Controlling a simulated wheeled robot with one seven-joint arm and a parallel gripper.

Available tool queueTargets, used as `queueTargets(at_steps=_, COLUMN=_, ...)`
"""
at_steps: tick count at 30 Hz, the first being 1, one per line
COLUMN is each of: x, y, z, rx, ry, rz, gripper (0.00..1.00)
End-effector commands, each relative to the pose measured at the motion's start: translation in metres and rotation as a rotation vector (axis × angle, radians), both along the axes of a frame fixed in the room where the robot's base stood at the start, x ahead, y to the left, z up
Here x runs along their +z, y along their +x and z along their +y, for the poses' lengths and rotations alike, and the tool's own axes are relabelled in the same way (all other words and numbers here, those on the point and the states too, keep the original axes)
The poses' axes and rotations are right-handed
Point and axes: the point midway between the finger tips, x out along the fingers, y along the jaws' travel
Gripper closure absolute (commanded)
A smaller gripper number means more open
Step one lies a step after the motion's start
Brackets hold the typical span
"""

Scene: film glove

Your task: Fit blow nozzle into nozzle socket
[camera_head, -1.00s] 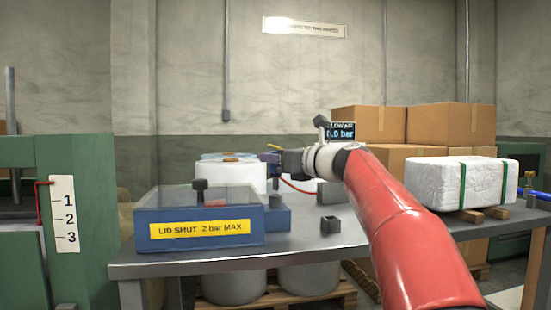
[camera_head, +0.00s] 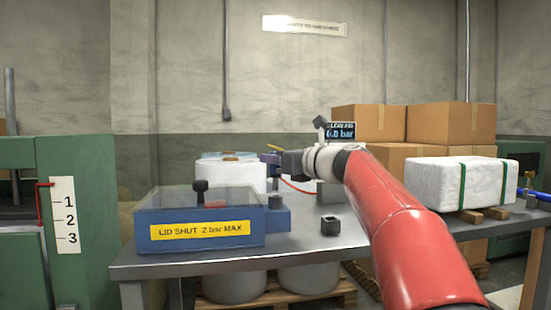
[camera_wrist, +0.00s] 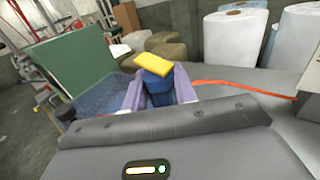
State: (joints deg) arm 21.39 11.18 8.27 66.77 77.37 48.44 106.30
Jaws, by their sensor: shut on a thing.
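My gripper (camera_wrist: 158,93) has purple fingers, shut on a dark blue body with a yellow top, which looks like the blow nozzle (camera_wrist: 155,70). An orange-red hose runs off to the right from beside it. In the head view my gripper (camera_head: 272,160) is above and behind the right end of a blue box, apart from it. A blue block with a grey top (camera_head: 277,213) juts from the box's right side; it may be the nozzle socket. A small dark block with an opening (camera_head: 331,226) stands on the table to the right. The nozzle's tip is hidden.
The blue box (camera_head: 165,240) has a clear lid, a black knob and a yellow label. The grey table (camera_head: 300,242) is bare around the dark block. A white strapped block (camera_head: 440,182) lies at right, cartons (camera_head: 450,123) behind. White rolls (camera_head: 232,172) stand behind the table.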

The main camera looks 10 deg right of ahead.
Motion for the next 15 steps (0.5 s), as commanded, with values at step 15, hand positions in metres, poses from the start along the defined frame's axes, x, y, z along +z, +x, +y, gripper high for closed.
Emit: queueTargets(at_steps=15, x=-0.0076, y=-0.0001, z=0.0000, rx=0.000, ry=0.000, rz=0.000, gripper=0.96)
